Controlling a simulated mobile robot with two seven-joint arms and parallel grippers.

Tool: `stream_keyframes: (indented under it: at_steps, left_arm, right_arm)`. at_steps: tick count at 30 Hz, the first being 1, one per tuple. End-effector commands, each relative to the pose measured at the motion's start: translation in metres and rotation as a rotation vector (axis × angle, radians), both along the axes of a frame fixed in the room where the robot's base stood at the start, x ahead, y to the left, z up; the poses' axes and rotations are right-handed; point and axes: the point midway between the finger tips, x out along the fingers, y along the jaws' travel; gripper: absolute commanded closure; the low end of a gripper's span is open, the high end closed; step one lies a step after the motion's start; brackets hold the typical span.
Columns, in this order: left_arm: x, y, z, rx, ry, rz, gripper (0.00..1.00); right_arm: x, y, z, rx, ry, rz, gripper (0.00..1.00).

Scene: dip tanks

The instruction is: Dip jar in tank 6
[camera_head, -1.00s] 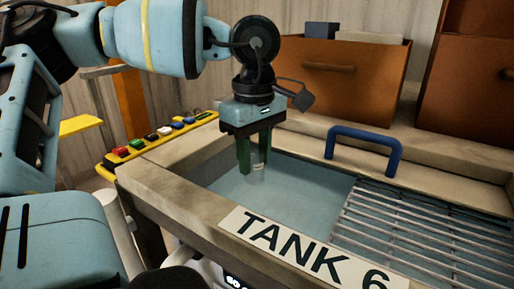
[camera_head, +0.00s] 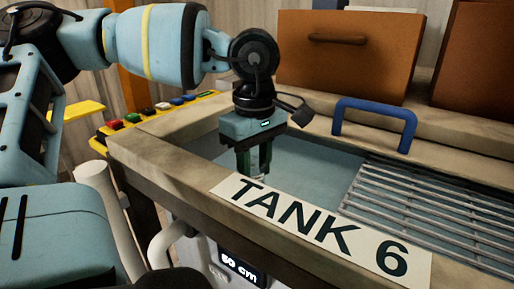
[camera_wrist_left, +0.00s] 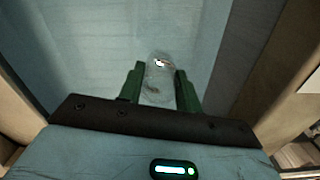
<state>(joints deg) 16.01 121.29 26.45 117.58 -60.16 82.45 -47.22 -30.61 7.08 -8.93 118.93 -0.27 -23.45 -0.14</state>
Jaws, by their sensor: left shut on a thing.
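My left gripper (camera_head: 254,162) points down inside the open left part of tank 6 (camera_head: 180,165), close behind its front rim. It is shut on a clear jar. In the left wrist view the jar (camera_wrist_left: 159,80) sits between the two green fingers, see-through with a bright glint. In the head view the front rim and the label hide most of the jar, so its exact depth in the liquid cannot be told. The pale blue liquid (camera_head: 310,165) shows behind the gripper. The white label (camera_head: 320,228) reads TANK 6. My right gripper is not in view.
A metal grate (camera_head: 430,205) covers the tank's right part. A blue handle (camera_head: 375,112) stands on the back rim. A yellow strip with coloured buttons (camera_head: 150,118) lies along the left. Brown boxes (camera_head: 345,58) stand behind. A display (camera_head: 242,268) reads 50 cm.

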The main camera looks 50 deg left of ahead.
Motion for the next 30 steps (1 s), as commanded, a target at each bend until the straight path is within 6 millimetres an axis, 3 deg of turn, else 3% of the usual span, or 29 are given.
stream_keyframes:
  at_steps: [30]
  left_arm:
    - [0.0, 0.0, -0.087, 0.001, 0.002, 0.0, 0.88]
  right_arm:
    - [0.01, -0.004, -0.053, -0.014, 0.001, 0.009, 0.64]
